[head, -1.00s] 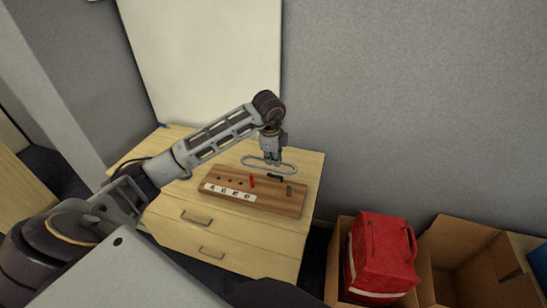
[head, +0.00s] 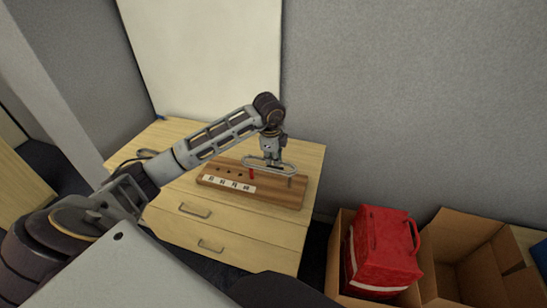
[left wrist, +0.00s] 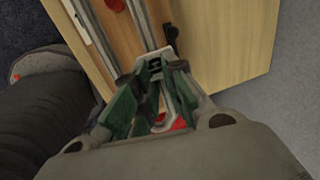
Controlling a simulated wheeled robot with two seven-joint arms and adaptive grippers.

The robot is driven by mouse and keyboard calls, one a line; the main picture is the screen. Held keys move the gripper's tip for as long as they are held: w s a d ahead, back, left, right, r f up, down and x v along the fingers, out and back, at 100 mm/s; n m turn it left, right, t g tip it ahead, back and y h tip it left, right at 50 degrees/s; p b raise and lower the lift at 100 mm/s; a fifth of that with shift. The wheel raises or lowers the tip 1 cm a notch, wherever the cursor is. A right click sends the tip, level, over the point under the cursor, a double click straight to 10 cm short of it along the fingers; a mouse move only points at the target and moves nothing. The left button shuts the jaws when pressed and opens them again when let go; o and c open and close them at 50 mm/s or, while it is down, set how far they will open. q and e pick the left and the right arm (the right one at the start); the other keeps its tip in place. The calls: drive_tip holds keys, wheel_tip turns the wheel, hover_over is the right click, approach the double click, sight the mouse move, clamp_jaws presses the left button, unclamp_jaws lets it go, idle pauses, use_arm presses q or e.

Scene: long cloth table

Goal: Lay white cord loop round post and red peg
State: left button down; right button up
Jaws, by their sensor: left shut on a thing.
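A wooden board (head: 275,193) lies on the cabinet top in the head view. A short red peg (head: 252,174) stands on it near the middle, and a grey post (head: 290,183) stands nearer the right end. My left gripper (head: 271,161) points down above the board, shut on the white cord loop (head: 250,164). The loop is stretched long and roughly level, with its left end by the red peg's top and its right end by the post's top. I cannot tell whether it encircles them. The left wrist view shows the gripper (left wrist: 157,72) from close up. My right gripper is not in view.
The board has a row of white label tiles (head: 230,184) and several dark holes. The wooden cabinet (head: 270,235) stands against a grey wall. A red bag (head: 380,250) in a carton and an open cardboard box (head: 465,255) stand to the right.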

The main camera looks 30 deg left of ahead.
sight(274, 178)
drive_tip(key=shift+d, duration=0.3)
use_arm(q)
drive_tip(key=shift+f, duration=0.35)
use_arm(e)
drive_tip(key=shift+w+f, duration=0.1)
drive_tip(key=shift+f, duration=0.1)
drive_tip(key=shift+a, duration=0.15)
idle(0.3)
